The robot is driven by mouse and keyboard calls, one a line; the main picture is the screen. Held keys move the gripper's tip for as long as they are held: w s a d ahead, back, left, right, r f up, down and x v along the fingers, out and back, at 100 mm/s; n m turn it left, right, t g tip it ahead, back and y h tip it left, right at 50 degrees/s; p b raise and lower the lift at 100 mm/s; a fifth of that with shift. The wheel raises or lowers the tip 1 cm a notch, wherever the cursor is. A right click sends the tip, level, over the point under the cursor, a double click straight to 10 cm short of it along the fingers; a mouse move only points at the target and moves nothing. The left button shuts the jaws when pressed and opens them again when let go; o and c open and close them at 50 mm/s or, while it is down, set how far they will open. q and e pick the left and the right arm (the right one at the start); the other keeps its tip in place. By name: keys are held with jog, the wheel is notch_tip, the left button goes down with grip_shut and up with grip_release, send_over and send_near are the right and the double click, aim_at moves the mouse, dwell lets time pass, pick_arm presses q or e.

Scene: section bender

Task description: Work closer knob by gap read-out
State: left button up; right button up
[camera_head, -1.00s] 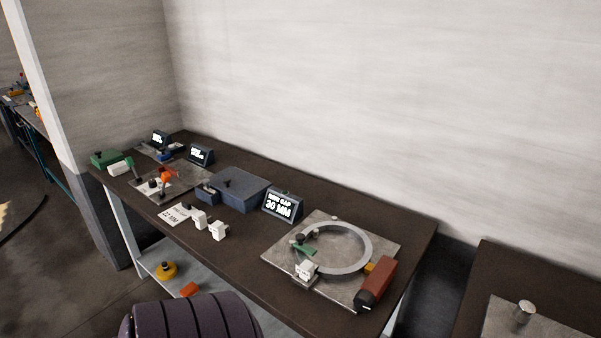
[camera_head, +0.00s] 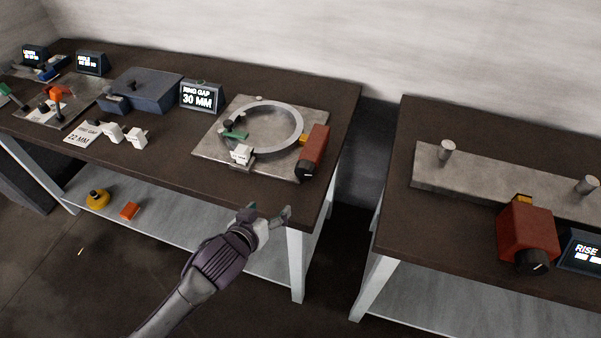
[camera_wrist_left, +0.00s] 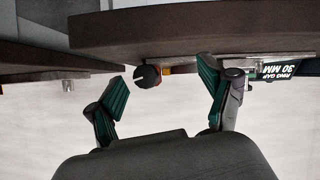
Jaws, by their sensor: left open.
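The closer is a red block (camera_head: 315,146) with a black knob (camera_head: 305,171) on its front end, at the right of a grey plate (camera_head: 212,149). The knob also shows in the left wrist view (camera_wrist_left: 147,76). A grey ring (camera_head: 297,122) lies on the plate, with a green clamp handle and a white block at its left. The gap read-out (camera_head: 201,96) behind the plate shows "RING GAP 30 MM". My left gripper (camera_head: 268,211) is open and empty, in front of the table edge and below the knob. My right gripper is not in view.
A card reading "22 MM" (camera_head: 80,138) and white blocks (camera_head: 135,137) lie left of the plate. A blue-grey box (camera_head: 150,90) stands behind them. A gap separates this table from a second one with another red block (camera_head: 526,230) and a "RISE" read-out (camera_head: 582,252).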

aim_at(302, 172)
pick_arm(q)
notch_tip(302, 172, up, 5)
jog(key=d+t+h, duration=0.1)
jog(key=d+h, duration=0.1)
jog(key=d, duration=0.1)
jog(key=shift+y, duration=0.3)
jog(key=p+x, duration=0.1)
jog(key=x, duration=1.2)
jog(key=shift+w, duration=0.45)
jog(key=shift+a, duration=0.1)
jog(key=shift+c, duration=0.3)
jog(key=c, duration=1.1)
